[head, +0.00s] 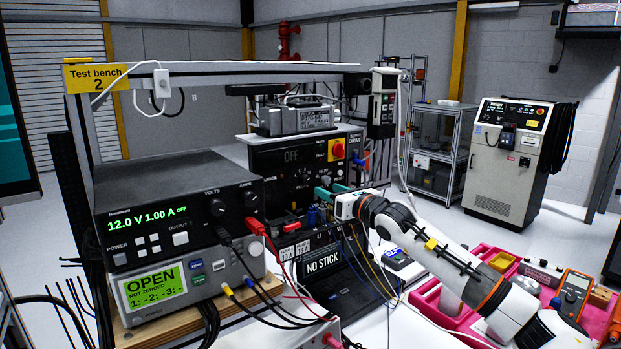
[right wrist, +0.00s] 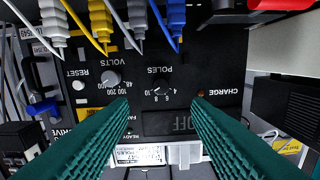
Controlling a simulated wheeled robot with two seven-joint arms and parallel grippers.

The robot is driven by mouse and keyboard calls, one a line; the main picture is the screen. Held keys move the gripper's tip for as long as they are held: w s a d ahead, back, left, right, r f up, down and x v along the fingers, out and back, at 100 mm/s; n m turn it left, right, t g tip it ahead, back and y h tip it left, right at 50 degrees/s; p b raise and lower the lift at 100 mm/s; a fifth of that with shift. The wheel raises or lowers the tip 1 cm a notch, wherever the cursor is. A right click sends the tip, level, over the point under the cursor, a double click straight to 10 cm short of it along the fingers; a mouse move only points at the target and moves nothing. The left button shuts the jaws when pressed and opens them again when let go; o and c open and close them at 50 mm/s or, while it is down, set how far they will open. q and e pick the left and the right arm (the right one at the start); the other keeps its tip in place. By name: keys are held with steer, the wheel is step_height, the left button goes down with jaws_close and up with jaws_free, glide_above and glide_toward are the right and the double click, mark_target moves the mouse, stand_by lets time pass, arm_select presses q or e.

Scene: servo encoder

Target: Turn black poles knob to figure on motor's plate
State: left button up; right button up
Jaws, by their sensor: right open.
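The black poles knob (right wrist: 160,93) sits under the upside-down POLES label on the dark drive panel (right wrist: 185,90) in the right wrist view. Its pointer is too small to read. My right gripper (right wrist: 160,108) is open, with its two green fingers on either side of the poles knob, apart from it. The motor (head: 295,118) lies on top of the unit with a pale plate (head: 316,118). The plate (right wrist: 140,155) also shows in the wrist view, too small to read.
A grey volts knob (right wrist: 112,78) is beside the poles knob. Yellow, white and blue plugs (right wrist: 175,20) stick out of the panel near the gripper. A display (right wrist: 168,122) reads OFF. A power supply (head: 180,215) and cables crowd the left; a pink tray (head: 430,300) is right.

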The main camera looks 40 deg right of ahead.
mark_target(307, 181)
steer(key=w+p, duration=0.1)
steer(key=w, duration=0.1)
steer(key=w+p, duration=0.3)
steer(key=w, duration=0.2)
steer(key=shift+d+r+p, duration=0.15)
steer(key=shift+d+p, duration=0.15)
steer(key=shift+d, duration=0.1)
steer(key=shift+w+p, duration=0.35)
steer(key=shift+w, duration=0.4)
steer(key=shift+f, duration=0.2)
steer(key=shift+c, duration=0.3)
jaws_close()
